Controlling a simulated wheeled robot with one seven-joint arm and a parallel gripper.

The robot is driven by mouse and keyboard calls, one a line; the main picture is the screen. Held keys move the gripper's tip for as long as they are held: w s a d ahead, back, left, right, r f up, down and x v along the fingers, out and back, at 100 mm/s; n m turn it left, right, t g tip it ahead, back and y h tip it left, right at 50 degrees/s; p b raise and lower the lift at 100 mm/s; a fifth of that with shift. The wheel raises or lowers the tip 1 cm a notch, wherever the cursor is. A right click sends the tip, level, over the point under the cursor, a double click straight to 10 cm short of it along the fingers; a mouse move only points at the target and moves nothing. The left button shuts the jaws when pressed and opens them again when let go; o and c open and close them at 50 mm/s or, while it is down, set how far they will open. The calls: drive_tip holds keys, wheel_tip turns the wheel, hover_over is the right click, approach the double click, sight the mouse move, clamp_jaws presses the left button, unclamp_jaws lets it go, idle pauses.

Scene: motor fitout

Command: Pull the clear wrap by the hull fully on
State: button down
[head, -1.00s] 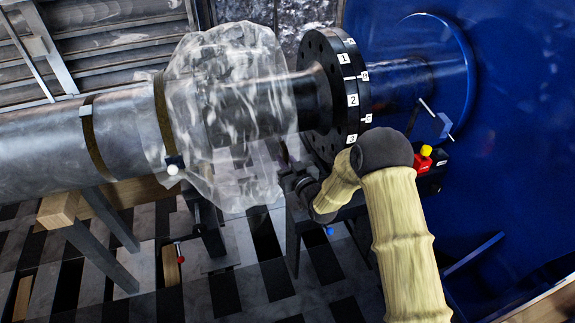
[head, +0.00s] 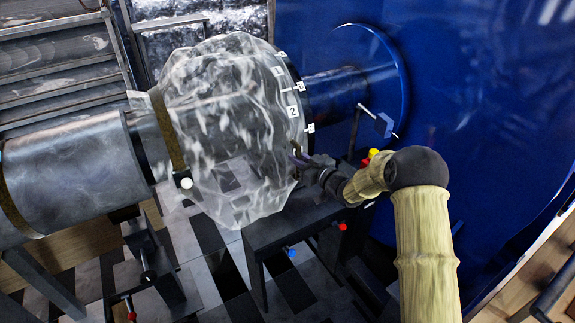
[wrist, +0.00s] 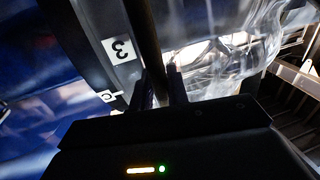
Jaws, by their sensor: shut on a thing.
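The clear wrap (head: 225,130) hangs crumpled and translucent around the shaft and reaches over the numbered black flange in the head view. The flange's white number labels (head: 292,112) show at the wrap's right edge, facing the blue hull (head: 470,120). My gripper (head: 297,162) is at the wrap's lower right edge and is shut on it; the exact pinch is hard to see. In the wrist view my gripper's fingers (wrist: 163,92) are close together beside the flange rim with its "3" label (wrist: 121,51). The wrap (wrist: 238,55) lies to their right.
The grey shaft (head: 65,170) runs left. A dark stand (head: 285,222) with red and blue knobs is below.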

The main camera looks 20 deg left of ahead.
drive_tip(key=shift+w+d+r, duration=0.1)
drive_tip(key=shift+w+d, duration=0.1)
drive_tip(key=shift+d, duration=0.05)
drive_tip(key=c, duration=1.4)
unclamp_jaws()
drive_tip(key=shift+w, duration=0.1)
drive_tip(key=shift+c, duration=0.2)
drive_tip(key=shift+a, duration=0.1)
drive_tip(key=b+v, duration=0.2)
drive_tip(key=v, duration=1.5)
drive_tip(key=shift+s+d, duration=0.2)
drive_tip(key=shift+d, duration=0.05)
